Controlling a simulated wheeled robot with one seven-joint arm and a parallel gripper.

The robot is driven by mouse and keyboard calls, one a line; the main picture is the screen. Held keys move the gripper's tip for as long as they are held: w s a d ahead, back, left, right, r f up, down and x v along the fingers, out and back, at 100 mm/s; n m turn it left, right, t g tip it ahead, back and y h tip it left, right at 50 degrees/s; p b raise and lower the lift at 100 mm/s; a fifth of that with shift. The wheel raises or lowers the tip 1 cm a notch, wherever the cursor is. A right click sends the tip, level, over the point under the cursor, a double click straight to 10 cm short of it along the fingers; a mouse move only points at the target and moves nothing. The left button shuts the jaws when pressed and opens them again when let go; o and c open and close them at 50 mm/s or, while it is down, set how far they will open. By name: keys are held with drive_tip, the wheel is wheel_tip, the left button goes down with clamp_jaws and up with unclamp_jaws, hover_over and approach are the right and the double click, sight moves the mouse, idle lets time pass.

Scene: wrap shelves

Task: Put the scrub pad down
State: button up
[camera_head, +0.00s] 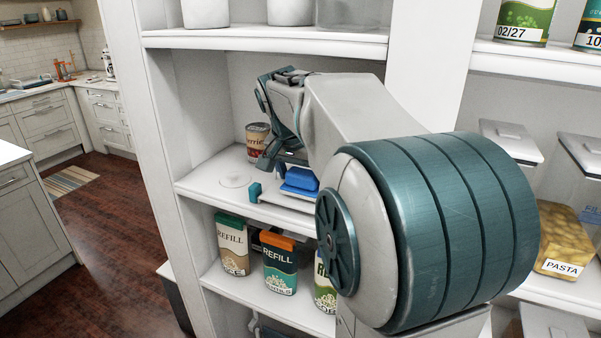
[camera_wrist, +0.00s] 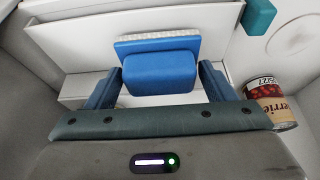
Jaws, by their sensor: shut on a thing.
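The scrub pad (camera_wrist: 157,72) is a blue block with a pale scrubbing face along its far edge. In the wrist view it sits between the two fingers of my gripper (camera_wrist: 160,84), which is shut on it. In the head view the blue pad (camera_head: 300,180) shows below my gripper, over the middle shelf (camera_head: 222,188). A long white object with a teal end (camera_wrist: 258,17) lies just beyond the pad. I cannot tell whether the pad touches it or the shelf.
A berry can (camera_head: 257,140) stands at the back left of the middle shelf; it also shows at right in the wrist view (camera_wrist: 270,102). A pale round mark (camera_head: 236,182) lies on bare shelf at left. Refill packs (camera_head: 232,244) stand on the shelf below. An upper shelf (camera_head: 265,36) is overhead.

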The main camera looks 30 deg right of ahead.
drive_tip(key=shift+f, duration=0.4)
drive_tip(key=shift+a+f, duration=0.1)
drive_tip(key=o, duration=0.9)
drive_tip(key=shift+a+r, duration=0.1)
drive_tip(key=shift+r, duration=0.35)
drive_tip(key=v, duration=1.1)
drive_tip(key=s+a+f+n+y, duration=0.1)
drive_tip(key=s+a+f+n, duration=0.2)
drive_tip(key=s+f, duration=0.2)
drive_tip(key=s+a+f+n+y, duration=0.1)
drive_tip(key=s+a+f+n, duration=0.3)
drive_tip(key=f, duration=0.6)
drive_tip(key=s+a+f+n+t+y, duration=0.1)
drive_tip(key=s+a+f+n, duration=0.2)
drive_tip(key=s+f, duration=0.4)
drive_tip(key=shift+s+a+f+b, duration=0.2)
drive_tip(key=shift+s+b, duration=0.15)
drive_tip(key=shift+b, duration=0.05)
